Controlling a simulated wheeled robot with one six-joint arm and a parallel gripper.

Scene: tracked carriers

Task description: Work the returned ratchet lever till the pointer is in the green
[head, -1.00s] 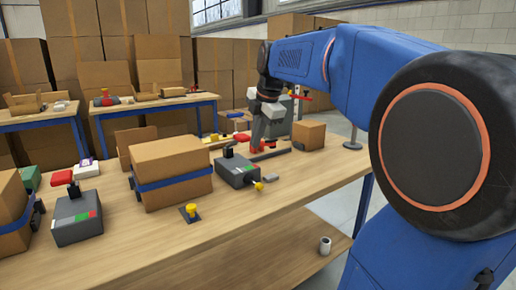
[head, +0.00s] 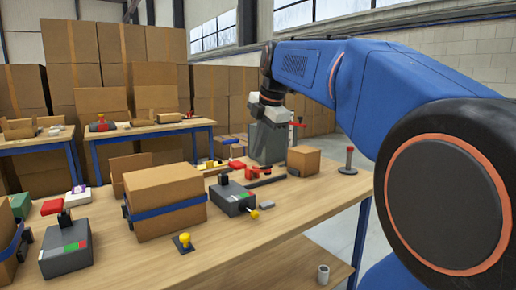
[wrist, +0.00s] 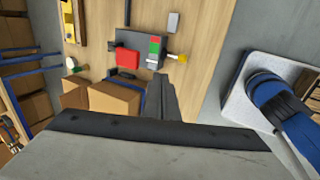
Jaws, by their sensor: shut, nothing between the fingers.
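A grey ratchet unit (head: 232,198) stands mid-table, with a black upright part (head: 222,179), a yellow knob (head: 254,214) and a red-and-green window. The same unit shows in the wrist view (wrist: 122,38). There, a red block (wrist: 127,58) overlaps it beside the green-and-red window (wrist: 155,46). The pointer is too small to read. A second grey unit (head: 66,250) with a red-topped lever (head: 53,207) stands at left. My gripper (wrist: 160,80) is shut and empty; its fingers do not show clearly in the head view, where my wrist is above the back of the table.
A strapped carton (head: 165,190) stands left of the middle unit. A grey machine with a red handle (head: 298,124), a small carton (head: 303,160) and a red-knobbed post (head: 348,160) stand at the back. A yellow knob on a plate (head: 184,241) lies in front. The front right tabletop is clear.

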